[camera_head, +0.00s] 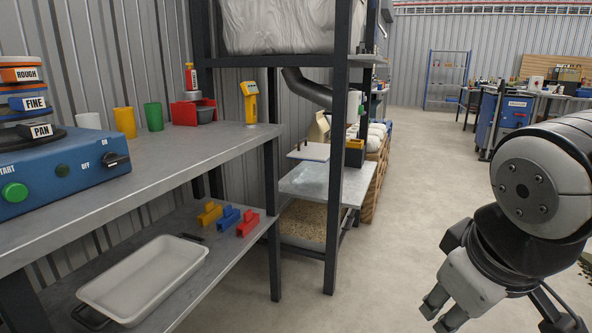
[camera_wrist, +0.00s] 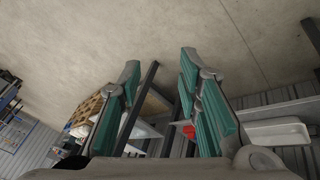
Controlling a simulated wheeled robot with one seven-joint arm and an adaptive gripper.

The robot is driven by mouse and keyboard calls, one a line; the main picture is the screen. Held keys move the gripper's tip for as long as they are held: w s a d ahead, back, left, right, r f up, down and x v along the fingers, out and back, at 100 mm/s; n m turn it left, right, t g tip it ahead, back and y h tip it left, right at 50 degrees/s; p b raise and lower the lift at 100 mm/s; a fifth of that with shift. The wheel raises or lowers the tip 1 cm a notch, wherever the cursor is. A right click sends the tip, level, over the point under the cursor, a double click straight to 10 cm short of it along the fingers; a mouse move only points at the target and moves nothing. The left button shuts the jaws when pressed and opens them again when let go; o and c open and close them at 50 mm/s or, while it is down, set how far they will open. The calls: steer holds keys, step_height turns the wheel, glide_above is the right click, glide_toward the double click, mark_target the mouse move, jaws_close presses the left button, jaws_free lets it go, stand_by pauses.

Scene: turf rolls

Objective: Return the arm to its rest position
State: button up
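My gripper (camera_head: 442,311) hangs at the lower right in the head view, over bare concrete floor and clear of the benches. Its fingers point down and to the left. In the wrist view, its two green-padded fingers (camera_wrist: 160,72) stand apart with nothing held between them.
A grey workbench (camera_head: 190,150) on the left carries a blue sieve shaker (camera_head: 70,180). Its lower shelf holds a white tray (camera_head: 145,275) and colored clips (camera_head: 228,217). A dark rack post (camera_head: 338,160) stands mid-picture. The floor (camera_head: 420,180) between rack and arm is free.

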steer(key=s+f+m+g+y, duration=0.1)
steer(key=s+m+g, duration=0.15)
steer(key=s, duration=0.55)
steer(key=s+f+m+g, duration=0.2)
steer(key=s+m, duration=0.1)
steer(key=s, duration=0.5)
step_height(320, 180, up, 40)
steer(key=t+p, duration=0.3)
steer(key=p, duration=3.4)
steer(key=shift+w+f+n+t+p, duration=0.15)
steer(key=shift+w+n+t+p, duration=0.05)
steer(key=shift+n+t+p, duration=0.2)
